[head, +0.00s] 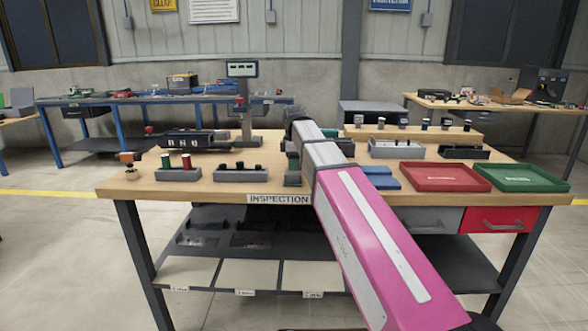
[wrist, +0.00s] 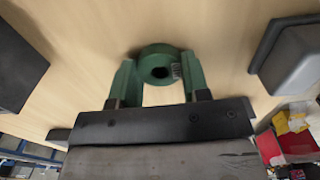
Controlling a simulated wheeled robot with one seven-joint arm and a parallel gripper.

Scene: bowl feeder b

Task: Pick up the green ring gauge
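The green ring gauge (wrist: 146,60) is a thick green ring with a dark hole and a small marked patch on its right side, in the wrist view. My gripper (wrist: 159,58) has one green finger on each side of it, and both fingertips meet the ring's sides with no clear gap. Bare wooden tabletop shows beyond the ring; I cannot tell whether the ring touches it. In the head view my pink and grey arm hides the ring and most of the gripper.
The inspection bench (head: 140,184) carries a grey block with red and green gauges (head: 178,174), another grey block (head: 240,176), a red tray (head: 445,178) and a green tray (head: 522,178). A display stand (head: 242,70) rises behind. Dark and grey blocks flank the gripper in the wrist view.

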